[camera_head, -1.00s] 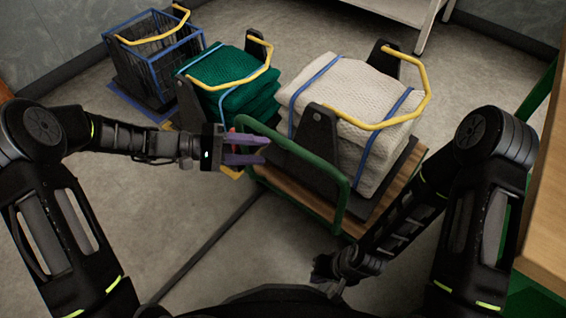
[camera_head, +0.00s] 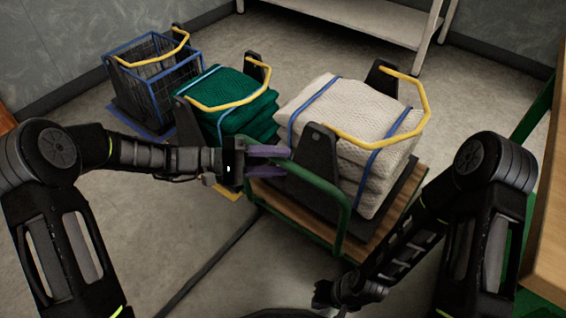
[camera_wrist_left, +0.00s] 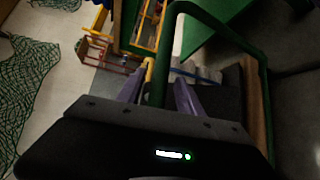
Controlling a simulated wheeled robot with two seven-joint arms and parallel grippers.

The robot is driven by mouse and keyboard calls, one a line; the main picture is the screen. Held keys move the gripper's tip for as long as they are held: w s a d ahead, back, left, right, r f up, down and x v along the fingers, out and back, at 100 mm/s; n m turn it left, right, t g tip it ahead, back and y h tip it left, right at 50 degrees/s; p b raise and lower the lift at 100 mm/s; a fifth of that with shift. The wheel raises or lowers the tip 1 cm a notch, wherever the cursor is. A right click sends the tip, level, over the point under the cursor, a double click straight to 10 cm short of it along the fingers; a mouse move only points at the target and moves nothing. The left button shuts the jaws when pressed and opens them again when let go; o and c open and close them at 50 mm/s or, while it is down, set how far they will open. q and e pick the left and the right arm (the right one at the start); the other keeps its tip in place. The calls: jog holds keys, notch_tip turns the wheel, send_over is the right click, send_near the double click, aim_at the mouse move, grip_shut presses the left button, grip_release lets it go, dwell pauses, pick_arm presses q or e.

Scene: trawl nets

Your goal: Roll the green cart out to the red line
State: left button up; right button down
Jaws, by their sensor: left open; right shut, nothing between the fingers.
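The green cart has a wooden deck (camera_head: 385,243) and a green tube handle (camera_head: 342,200) at its near end. It carries a stack of white netting (camera_head: 345,110) with blue straps, between dark uprights. My left gripper (camera_head: 272,161) is open at the handle's left part, its purple fingers pointing right. In the left wrist view, the green handle tube (camera_wrist_left: 158,75) runs between the open fingers (camera_wrist_left: 157,92). I cannot tell whether they touch it. My right gripper (camera_head: 328,294) is shut and empty, low near the bottom edge. No red line shows in these views.
Left of the cart stand a stack of green netting (camera_head: 232,100) with a yellow bar and a blue-edged wire crate (camera_head: 155,75). A wooden table (camera_head: 545,220) is close on the right. A pale shelf (camera_head: 365,22) stands behind. The near floor is mostly clear.

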pick_arm(q)
jog(key=shift+w+d+f, duration=0.1)
jog(key=shift+d, duration=0.7)
grip_shut()
dwell(0.9)
